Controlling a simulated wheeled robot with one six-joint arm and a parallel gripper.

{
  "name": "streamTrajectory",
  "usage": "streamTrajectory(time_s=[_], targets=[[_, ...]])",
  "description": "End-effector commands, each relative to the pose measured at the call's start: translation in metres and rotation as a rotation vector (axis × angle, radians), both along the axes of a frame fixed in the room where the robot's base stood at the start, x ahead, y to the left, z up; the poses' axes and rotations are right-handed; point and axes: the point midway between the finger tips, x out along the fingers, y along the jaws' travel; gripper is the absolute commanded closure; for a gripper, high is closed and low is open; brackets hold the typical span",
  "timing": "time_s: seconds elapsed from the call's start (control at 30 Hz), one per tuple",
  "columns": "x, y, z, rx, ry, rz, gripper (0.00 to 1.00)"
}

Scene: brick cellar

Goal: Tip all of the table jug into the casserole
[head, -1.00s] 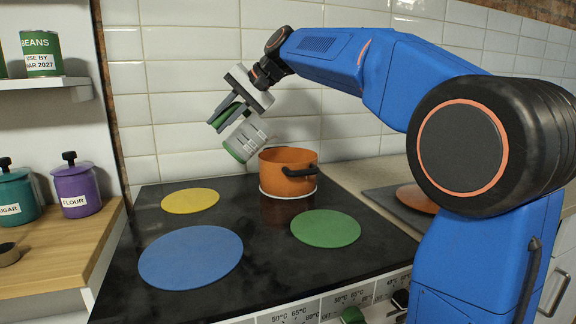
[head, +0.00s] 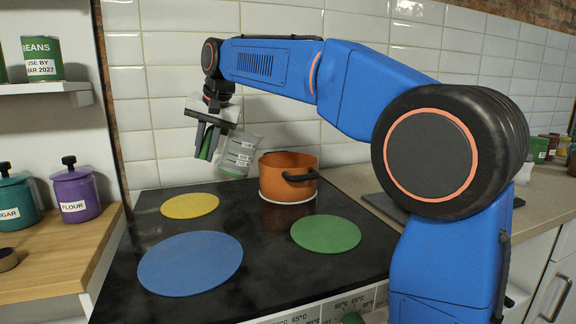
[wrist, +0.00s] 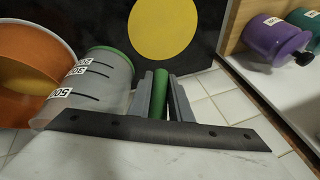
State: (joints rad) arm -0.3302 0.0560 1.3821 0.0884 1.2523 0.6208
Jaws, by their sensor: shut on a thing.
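The table jug (head: 240,152) is a clear grey measuring jug with a green base, white labels and a green handle. My gripper (head: 206,145) is shut on the handle, left of the jug; the wrist view shows the green handle (wrist: 160,92) between the fingers. The jug leans slightly right, base down, above the hob and just left of the casserole. In the wrist view the jug (wrist: 92,82) overlaps the casserole's edge. The casserole (head: 280,180) is an orange pot with a black handle, also in the wrist view (wrist: 30,50). I cannot tell what either contains.
The black hob has yellow (head: 190,205), blue (head: 190,263) and green (head: 326,233) discs and is otherwise clear in front. Purple flour (head: 76,194) and teal sugar (head: 15,200) canisters stand on the wooden counter at left. A tiled wall (head: 170,90) rises behind.

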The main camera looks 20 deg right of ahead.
Motion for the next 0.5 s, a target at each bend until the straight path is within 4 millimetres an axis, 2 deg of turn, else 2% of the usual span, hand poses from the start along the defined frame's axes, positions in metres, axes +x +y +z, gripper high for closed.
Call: streamTrajectory(time_s=[0.5], targets=[[0.000, 0.012, -0.058, -0.183, 0.009, 0.001, 1.00]])
